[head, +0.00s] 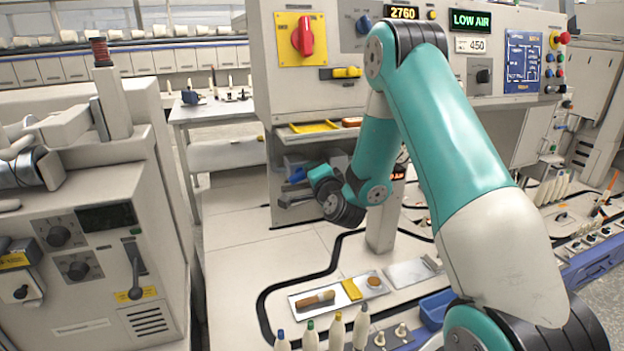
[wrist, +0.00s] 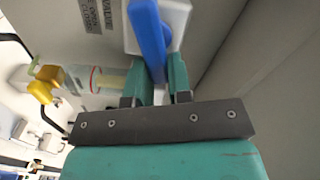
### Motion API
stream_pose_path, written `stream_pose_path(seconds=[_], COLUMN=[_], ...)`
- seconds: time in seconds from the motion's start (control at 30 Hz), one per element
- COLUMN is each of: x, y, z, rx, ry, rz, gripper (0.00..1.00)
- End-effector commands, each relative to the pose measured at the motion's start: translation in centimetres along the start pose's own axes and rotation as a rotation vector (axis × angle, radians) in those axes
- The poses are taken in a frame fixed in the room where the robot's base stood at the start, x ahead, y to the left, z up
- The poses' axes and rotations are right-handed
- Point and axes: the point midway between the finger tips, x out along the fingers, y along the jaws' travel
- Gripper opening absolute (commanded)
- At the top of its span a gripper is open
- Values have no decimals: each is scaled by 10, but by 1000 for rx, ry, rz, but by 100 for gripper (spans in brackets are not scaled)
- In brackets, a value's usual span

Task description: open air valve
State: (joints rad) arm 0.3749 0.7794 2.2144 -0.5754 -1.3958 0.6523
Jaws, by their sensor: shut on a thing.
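The air valve's blue lever (wrist: 150,38) stands out from a pale valve body (wrist: 178,18) in the wrist view. My gripper (wrist: 165,78) has its two teal fingers on either side of the lever's lower end and is shut on it. In the head view the lever (head: 297,174) is a small blue patch under the machine panel, just left of my gripper (head: 315,172). My arm and wrist hide part of the valve area there. A label (wrist: 92,15) beside the lever reads "VALVE" sideways.
A clear bowl (wrist: 105,80) with a yellow knob (wrist: 45,85) sits left of my fingers. The panel's display (head: 471,21) reads "LOW AIR". A tray (head: 335,293) with tools lies on the floor-level surface below. A grey machine (head: 90,230) stands at the left.

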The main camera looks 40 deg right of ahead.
Motion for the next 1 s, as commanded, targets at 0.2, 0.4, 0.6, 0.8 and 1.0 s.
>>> stream_pose_path(seconds=[0.2, 0.4, 0.6, 0.8, 1.0], x=[-1, -1, -1, -1, -1], y=[8, 10, 11, 11, 11], z=[1, 2, 2, 2, 2], rx=[169, 279, 342, 365, 367], ry=[-1, -1, -1, -1, -2], rz=[4, 5, 4, 4, 4], gripper=[0, 0, 0, 0, 0])
